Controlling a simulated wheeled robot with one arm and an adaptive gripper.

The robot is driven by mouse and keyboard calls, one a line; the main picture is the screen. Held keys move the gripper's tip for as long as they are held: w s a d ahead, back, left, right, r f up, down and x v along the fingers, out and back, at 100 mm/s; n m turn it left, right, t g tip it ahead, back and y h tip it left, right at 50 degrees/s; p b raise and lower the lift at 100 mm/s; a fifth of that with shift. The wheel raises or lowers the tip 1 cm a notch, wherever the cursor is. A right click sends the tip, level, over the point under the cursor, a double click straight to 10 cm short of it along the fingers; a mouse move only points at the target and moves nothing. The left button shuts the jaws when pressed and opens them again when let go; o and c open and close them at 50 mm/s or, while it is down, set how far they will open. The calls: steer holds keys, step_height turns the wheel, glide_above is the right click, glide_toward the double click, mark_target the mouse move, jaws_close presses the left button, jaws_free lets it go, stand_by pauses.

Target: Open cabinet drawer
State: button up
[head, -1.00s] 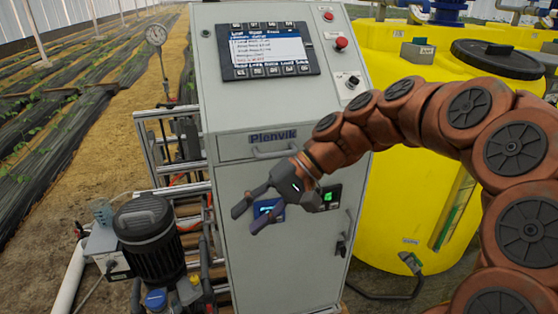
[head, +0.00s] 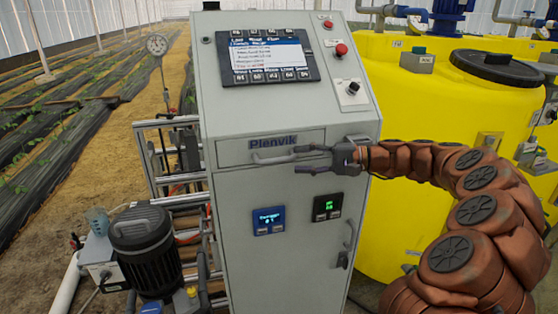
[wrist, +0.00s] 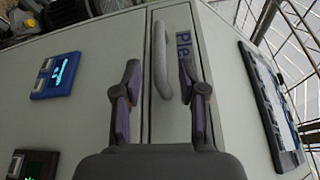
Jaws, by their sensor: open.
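The grey cabinet (head: 285,240) stands upright in the middle of the head view. Its shallow drawer (head: 228,154) lies below the sloped panel, carries the "Plenvik" label and looks closed. The drawer handle (head: 275,158) is a light grey bar; in the wrist view the handle (wrist: 161,60) runs up the picture between the finger lines, ahead of them. My gripper (head: 297,160) is open and empty, reaching from the right in front of the drawer. In the wrist view my gripper (wrist: 160,90) has its fingers on either side of the handle's line. I cannot tell whether they touch it.
The sloped panel has a screen (head: 262,52) and a red button (head: 341,49). Two small displays sit on the door below, one blue (head: 268,220), one green (head: 327,206). The door handle (head: 349,232) is at right. A pump (head: 148,250) stands left, a yellow tank (head: 420,130) right.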

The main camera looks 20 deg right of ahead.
mark_target(286, 160)
steer(key=p+x, duration=0.1)
steer(key=x, duration=0.5)
steer(key=shift+a, duration=0.15)
steer(key=shift+c, duration=0.2)
jaws_close()
stand_by(0.3)
